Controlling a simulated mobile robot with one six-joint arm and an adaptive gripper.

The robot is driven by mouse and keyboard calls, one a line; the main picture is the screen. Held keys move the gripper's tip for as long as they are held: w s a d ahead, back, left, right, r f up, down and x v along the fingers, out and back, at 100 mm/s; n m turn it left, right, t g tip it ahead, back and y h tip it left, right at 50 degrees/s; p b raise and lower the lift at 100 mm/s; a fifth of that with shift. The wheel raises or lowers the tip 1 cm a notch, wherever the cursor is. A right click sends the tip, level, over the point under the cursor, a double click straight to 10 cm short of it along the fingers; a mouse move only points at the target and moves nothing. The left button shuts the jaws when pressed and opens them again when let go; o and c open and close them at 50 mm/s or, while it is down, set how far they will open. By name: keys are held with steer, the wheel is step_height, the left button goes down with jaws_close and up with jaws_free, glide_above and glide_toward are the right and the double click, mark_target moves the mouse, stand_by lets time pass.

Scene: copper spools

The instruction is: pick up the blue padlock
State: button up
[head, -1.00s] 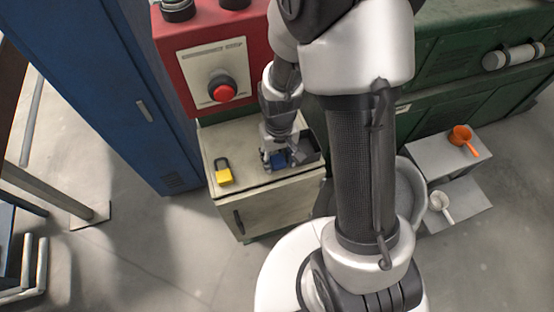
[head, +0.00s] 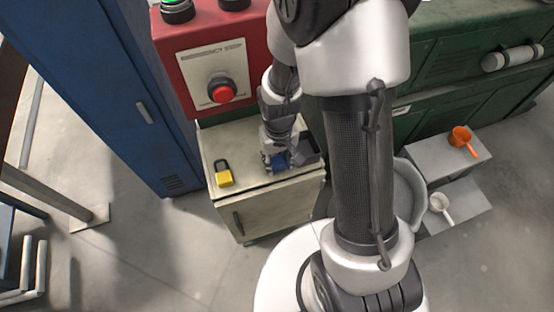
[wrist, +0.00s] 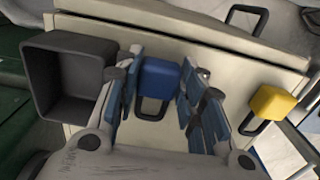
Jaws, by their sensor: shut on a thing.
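The blue padlock (wrist: 160,80) is between the two finger pads of my gripper (wrist: 157,88) in the wrist view, its dark shackle pointing toward the palm. My gripper is shut on it. In the head view, my gripper (head: 276,164) is over the top of a cream cabinet (head: 240,158), and only a bit of the blue padlock shows below the fingers. I cannot tell whether the padlock touches the cabinet top.
A yellow padlock (head: 224,178) lies on the cabinet's left part, also in the wrist view (wrist: 271,103). A dark open bin (wrist: 70,80) stands on the gripper's other side. A red emergency stop box (head: 205,60) rises behind the cabinet.

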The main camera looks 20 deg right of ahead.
mark_target(279, 163)
steer(key=shift+r, duration=0.1)
step_height(279, 163, up, 20)
steer(key=p, duration=0.4)
steer(key=shift+p, duration=0.35)
